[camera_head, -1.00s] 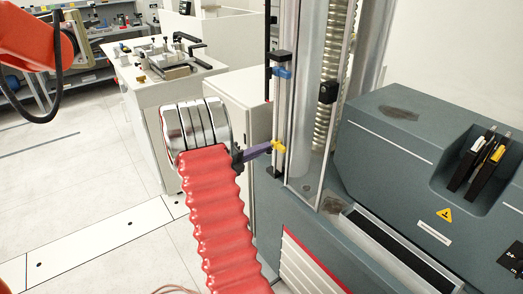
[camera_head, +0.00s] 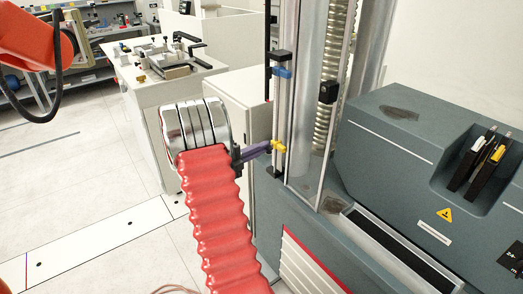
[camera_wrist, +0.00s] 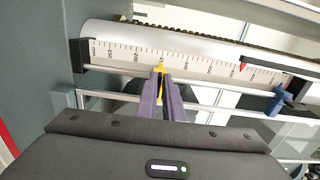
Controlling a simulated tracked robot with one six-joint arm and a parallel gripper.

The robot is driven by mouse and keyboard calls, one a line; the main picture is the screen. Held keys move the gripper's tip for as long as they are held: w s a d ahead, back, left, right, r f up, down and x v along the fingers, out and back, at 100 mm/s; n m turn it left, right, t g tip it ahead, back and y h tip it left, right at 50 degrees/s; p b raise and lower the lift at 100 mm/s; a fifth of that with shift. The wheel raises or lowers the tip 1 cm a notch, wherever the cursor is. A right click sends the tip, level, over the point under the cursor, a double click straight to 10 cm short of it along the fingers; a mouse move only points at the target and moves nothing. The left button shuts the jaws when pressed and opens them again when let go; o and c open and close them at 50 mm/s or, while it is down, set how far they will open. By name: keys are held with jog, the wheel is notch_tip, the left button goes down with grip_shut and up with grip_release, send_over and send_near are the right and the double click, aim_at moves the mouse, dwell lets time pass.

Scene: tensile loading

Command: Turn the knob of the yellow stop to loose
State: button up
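The yellow stop (camera_head: 278,146) sits low on the slim guide rail in front of the machine's column. It also shows in the wrist view (camera_wrist: 160,69), beside the printed scale. My gripper (camera_head: 268,148) reaches it from the left. In the wrist view the two purple fingers of my gripper (camera_wrist: 161,78) lie on either side of the stop's knob, with their tips close together on it. The fingers hide most of the knob, so its loose or tight setting cannot be read.
A blue stop (camera_head: 282,72) sits higher on the same rail; it also shows in the wrist view (camera_wrist: 278,101). The column (camera_head: 306,110) stands close behind the rail. A grey machine housing (camera_head: 400,150) fills the right. Open floor (camera_head: 80,190) lies at the left.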

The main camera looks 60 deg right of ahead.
jog(key=o, duration=0.3)
jog(key=shift+s, duration=0.1)
jog(key=shift+o, duration=0.2)
jog(key=shift+a, duration=0.1)
jog(key=v, duration=1.3)
jog(key=shift+w+a, duration=0.25)
jog(key=shift+w, duration=0.1)
jog(key=shift+f, duration=0.1)
